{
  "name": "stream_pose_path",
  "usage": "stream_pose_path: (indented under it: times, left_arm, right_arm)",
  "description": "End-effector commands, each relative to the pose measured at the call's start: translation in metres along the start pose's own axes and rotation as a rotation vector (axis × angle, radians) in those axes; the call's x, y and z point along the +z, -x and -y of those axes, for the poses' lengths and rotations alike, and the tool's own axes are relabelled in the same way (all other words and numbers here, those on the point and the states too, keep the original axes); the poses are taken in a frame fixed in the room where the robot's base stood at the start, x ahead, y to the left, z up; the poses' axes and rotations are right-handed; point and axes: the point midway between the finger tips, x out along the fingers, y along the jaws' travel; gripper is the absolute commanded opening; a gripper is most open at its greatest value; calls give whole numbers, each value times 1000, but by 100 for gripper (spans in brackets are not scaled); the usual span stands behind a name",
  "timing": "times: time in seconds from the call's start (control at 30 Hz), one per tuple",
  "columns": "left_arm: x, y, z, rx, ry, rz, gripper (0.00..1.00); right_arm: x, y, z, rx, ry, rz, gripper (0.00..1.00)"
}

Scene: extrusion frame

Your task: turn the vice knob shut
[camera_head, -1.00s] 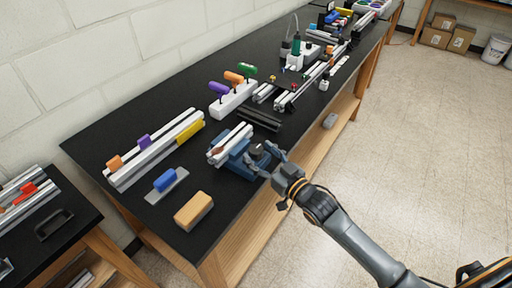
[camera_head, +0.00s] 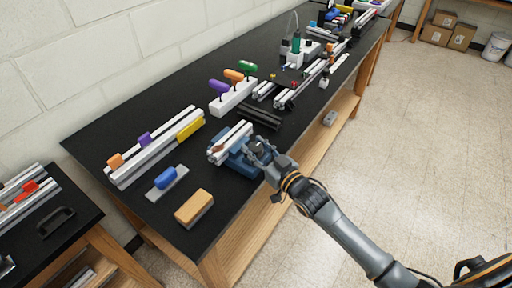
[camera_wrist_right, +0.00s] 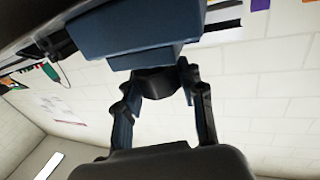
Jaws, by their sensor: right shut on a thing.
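The blue vice (camera_head: 232,162) sits at the front edge of the black bench with silver extrusion bars (camera_head: 230,144) in its jaws. Its dark round knob (camera_head: 260,144) faces the front of the bench. My right gripper (camera_head: 262,152) is shut on the knob, with a finger on either side of it. In the right wrist view the gripper (camera_wrist_right: 158,88) holds the dark knob (camera_wrist_right: 157,80) below the blue vice body (camera_wrist_right: 135,28). Part of the knob is hidden by the fingers. My left gripper is not in view.
A yellow-tan block (camera_head: 194,207) and a blue-handled tool (camera_head: 166,180) lie left of the vice. A white holder (camera_head: 234,97) with purple, orange and green handles stands behind. A black bar (camera_head: 259,117) lies close to the vice.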

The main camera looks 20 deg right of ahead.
Motion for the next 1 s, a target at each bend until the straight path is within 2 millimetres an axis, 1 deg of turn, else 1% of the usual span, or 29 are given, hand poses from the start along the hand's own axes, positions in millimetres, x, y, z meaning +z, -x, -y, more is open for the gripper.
stream_pose_path:
  times: [0.2, 0.43, 0.87, 0.9, 0.97, 1.0]
  left_arm:
    - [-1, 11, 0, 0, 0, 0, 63]
    - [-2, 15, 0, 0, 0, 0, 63]
    - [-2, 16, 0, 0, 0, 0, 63]
    - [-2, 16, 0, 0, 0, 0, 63]
    - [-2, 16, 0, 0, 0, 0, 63]
    - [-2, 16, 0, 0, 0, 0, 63]
  right_arm:
    - [-3, 0, 2, 92, -9, -5, 8]
    - [-2, 0, 1, 185, -6, -4, 8]
    - [-1, 0, 0, 211, 0, -1, 8]
    - [-1, 0, 0, 211, 0, -1, 41]
    - [-1, 0, 0, 211, 0, -1, 53]
    - [-1, 0, 0, 210, 0, -1, 62]
